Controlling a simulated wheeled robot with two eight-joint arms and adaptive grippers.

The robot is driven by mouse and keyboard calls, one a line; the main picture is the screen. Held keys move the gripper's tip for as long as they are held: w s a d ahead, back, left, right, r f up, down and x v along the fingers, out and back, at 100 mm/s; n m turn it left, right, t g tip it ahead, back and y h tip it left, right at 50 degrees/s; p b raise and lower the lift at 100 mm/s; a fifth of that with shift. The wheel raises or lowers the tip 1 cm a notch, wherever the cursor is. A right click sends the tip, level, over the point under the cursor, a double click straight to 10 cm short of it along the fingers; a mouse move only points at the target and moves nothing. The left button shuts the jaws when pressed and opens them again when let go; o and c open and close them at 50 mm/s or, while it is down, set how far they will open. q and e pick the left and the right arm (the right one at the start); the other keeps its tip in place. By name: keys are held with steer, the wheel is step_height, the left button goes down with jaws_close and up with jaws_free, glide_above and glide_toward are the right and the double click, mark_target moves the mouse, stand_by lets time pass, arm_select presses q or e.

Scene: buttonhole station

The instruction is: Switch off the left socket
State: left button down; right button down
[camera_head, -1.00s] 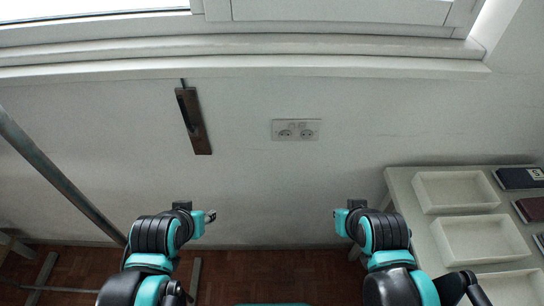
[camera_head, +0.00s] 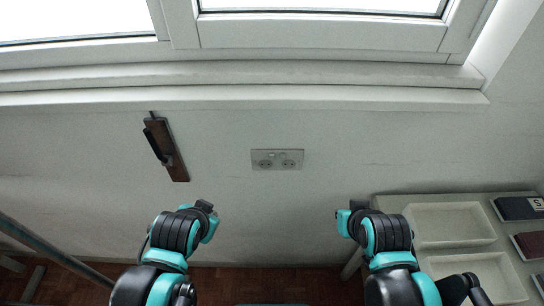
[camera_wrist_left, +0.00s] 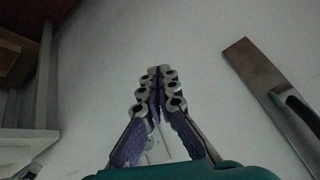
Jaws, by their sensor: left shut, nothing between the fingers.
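The double socket plate (camera_head: 277,153) is on the white wall, with two round outlets side by side. The left socket (camera_head: 265,164) is the left outlet; small switches seem to sit above the outlets, but their positions are too small to tell. My left gripper (camera_head: 212,213) is below and left of the plate, apart from it. In the left wrist view, its fingers (camera_wrist_left: 157,76) are shut and empty. My right gripper (camera_head: 343,220) is below and right of the plate; its fingers do not show clearly.
A dark handle on a brown wooden plate (camera_head: 166,148) hangs on the wall left of the socket; it also shows in the left wrist view (camera_wrist_left: 262,70). A table with white trays (camera_head: 449,223) stands at the right. A window sill (camera_head: 240,98) runs above.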

arm_select(q)
steer(key=d+r+m+t+p, duration=0.1)
steer(key=d+r+m+p, duration=0.5)
steer(key=m, duration=0.9)
steer(key=d+r+m+t+p, duration=0.2)
steer(key=d+r+m+p, duration=0.4)
steer(key=d+m, duration=0.4)
steer(key=r+m, duration=0.1)
steer(key=m, duration=0.5)
steer(key=shift+s, duration=0.3)
steer(key=shift+f, duration=0.1)
steer(key=b, duration=0.6)
glide_toward(272, 159)
step_height(272, 159, down, 4)
steer(key=w, duration=0.3)
steer(key=shift+w+a, duration=0.1)
steer(key=shift+w, duration=0.6)
